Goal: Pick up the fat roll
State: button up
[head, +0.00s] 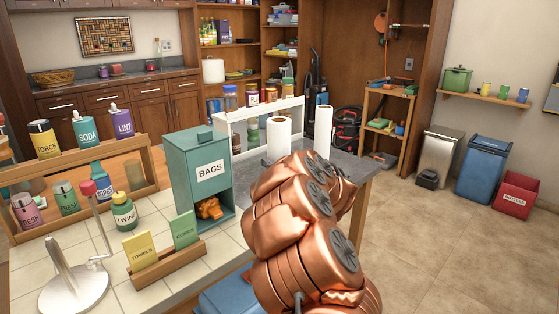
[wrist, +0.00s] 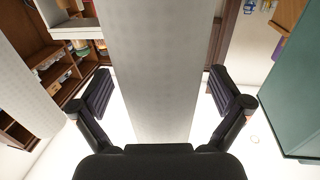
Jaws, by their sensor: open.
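The fat roll (head: 279,136) is a thick white paper roll standing upright on the counter in the head view, its lower part hidden by my copper arm. A slimmer white roll (head: 323,130) stands to its right. In the wrist view, a white roll, which looks like the fat roll (wrist: 155,55), runs between the two dark fingers of my gripper (wrist: 162,91). The gripper is open, with a gap visible on each side of the roll. The other roll (wrist: 28,85) shows at the left edge. My gripper is hidden behind the arm in the head view.
The green BAGS box (head: 201,172) stands left of the fat roll; it also shows at the right of the wrist view (wrist: 295,95). A white shelf (head: 233,122) with jars is behind the rolls. A wooden card holder (head: 167,266) and a metal stand (head: 76,288) occupy the front counter.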

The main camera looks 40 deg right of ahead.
jog(key=shift+c, duration=0.2)
jog(key=c, duration=1.2)
jog(key=shift+r, duration=0.1)
